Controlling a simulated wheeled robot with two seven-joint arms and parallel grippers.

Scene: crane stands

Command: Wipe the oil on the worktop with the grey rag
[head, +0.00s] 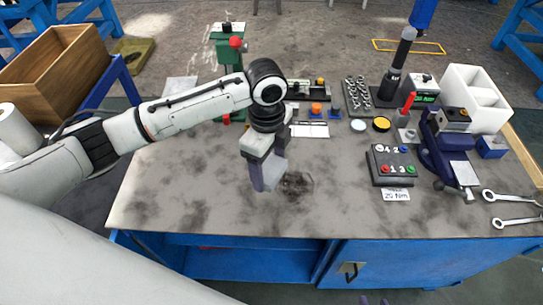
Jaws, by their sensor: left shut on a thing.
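My left gripper (266,181) points down over the middle of the worktop (200,190), just left of a dark oil patch (297,183). It is shut on the grey rag, which I can hardly tell apart from the grey-violet fingers. I cannot tell whether the rag touches the worktop. Part of the patch may be hidden behind the gripper.
Right of the patch stand a button box (392,166) and a blue vise (449,150), with spanners (512,207) beyond. A socket tray (357,95), a white bin (474,97) and a green press (229,48) stand behind. The worktop's front left is clear but smudged.

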